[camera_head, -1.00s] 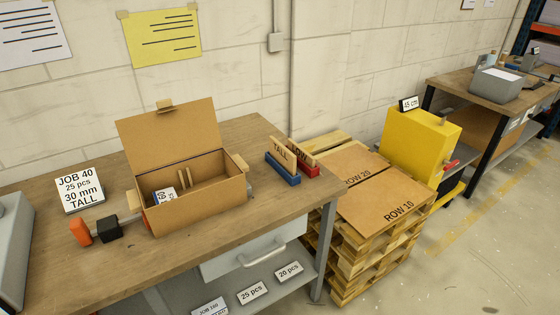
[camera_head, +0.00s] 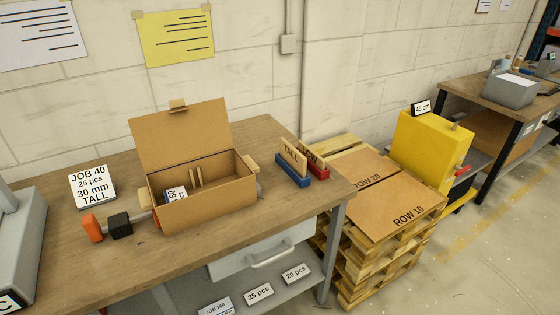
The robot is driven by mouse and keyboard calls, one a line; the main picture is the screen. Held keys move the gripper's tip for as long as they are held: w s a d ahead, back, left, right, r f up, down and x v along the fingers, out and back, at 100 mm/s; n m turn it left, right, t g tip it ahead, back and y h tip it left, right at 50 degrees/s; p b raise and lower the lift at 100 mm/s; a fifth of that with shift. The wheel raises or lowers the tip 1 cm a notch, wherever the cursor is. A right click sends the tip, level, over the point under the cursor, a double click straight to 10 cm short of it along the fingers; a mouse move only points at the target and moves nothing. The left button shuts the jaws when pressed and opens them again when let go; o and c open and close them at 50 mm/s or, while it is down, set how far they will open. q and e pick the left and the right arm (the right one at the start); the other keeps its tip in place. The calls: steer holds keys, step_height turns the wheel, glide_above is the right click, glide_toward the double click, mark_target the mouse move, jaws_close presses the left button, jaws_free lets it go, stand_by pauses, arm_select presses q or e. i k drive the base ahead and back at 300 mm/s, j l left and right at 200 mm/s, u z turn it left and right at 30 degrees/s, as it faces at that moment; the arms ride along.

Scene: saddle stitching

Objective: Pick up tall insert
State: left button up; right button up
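The tall insert (camera_head: 291,156) is a light wooden piece lettered TALL. It stands upright in a blue base (camera_head: 293,178) near the right end of the workbench. Just behind and to its right, a second wooden insert (camera_head: 313,158) stands in a red base (camera_head: 320,173); its lettering is partly hidden and seems to end in OW. Neither of my grippers is in the head view.
An open cardboard box (camera_head: 207,205) with wooden pieces and a label inside stands left of the inserts on the workbench (camera_head: 120,267). A JOB 40 card (camera_head: 92,187) and an orange-and-black tool (camera_head: 105,226) lie further left. Pallets (camera_head: 366,268) and a yellow block (camera_head: 425,150) are right.

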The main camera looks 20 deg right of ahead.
mark_target(296, 161)
steer(key=l+u, duration=0.35)
steer(key=u, duration=0.15)
steer(key=l+u, duration=0.7)
steer(key=u, duration=0.25)
